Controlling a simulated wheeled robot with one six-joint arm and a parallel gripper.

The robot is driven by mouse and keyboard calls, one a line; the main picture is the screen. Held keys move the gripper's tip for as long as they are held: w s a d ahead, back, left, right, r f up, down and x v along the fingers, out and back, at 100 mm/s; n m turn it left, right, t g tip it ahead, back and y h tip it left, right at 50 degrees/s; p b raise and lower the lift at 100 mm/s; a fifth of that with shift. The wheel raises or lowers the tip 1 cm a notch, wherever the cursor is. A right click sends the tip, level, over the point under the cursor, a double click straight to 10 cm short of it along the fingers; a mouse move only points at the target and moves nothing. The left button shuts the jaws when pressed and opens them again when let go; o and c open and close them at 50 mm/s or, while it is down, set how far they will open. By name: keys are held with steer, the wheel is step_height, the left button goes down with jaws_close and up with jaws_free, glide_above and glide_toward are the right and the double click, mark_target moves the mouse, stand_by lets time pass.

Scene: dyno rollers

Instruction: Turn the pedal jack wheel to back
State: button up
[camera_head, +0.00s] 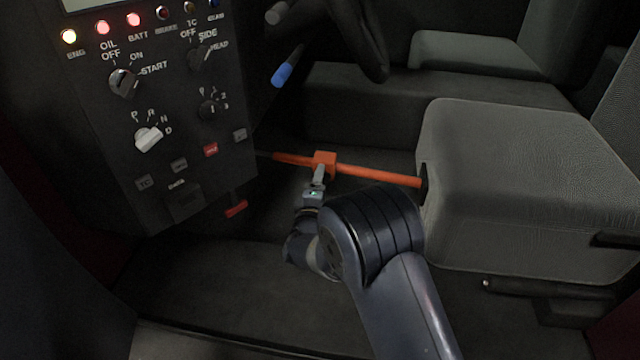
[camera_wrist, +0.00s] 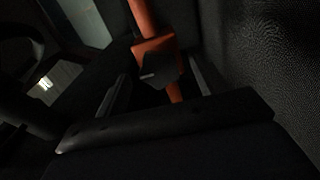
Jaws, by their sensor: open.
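The pedal jack is an orange rod (camera_head: 375,174) running from the dark footwell to the front of the seat, with an orange block (camera_head: 323,157) on it. In the wrist view the orange block (camera_wrist: 152,47) is at the upper middle, and a dark grey piece (camera_wrist: 160,70), which looks like the jack wheel, sits in front of it. My gripper (camera_head: 318,176) is just on the near side of the block. In the wrist view my gripper (camera_wrist: 158,85) is open, with one finger on each side of the dark piece. I cannot tell whether the fingers touch it.
A grey seat (camera_head: 530,180) stands close on the right. A dark control panel (camera_head: 160,110) with knobs and lights is on the left, with a small red lever (camera_head: 236,208) below it. A blue-tipped stalk (camera_head: 282,74) and the steering wheel are above. The near floor is clear.

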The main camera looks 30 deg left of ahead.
steer(key=p+v, duration=0.2)
steer(key=v, duration=0.8)
steer(key=shift+p, duration=0.35)
steer(key=shift+s, duration=0.15)
steer(key=b+x, duration=0.3)
steer(key=x, duration=0.8)
steer(key=shift+s+d, duration=0.1)
steer(key=shift+s, duration=0.05)
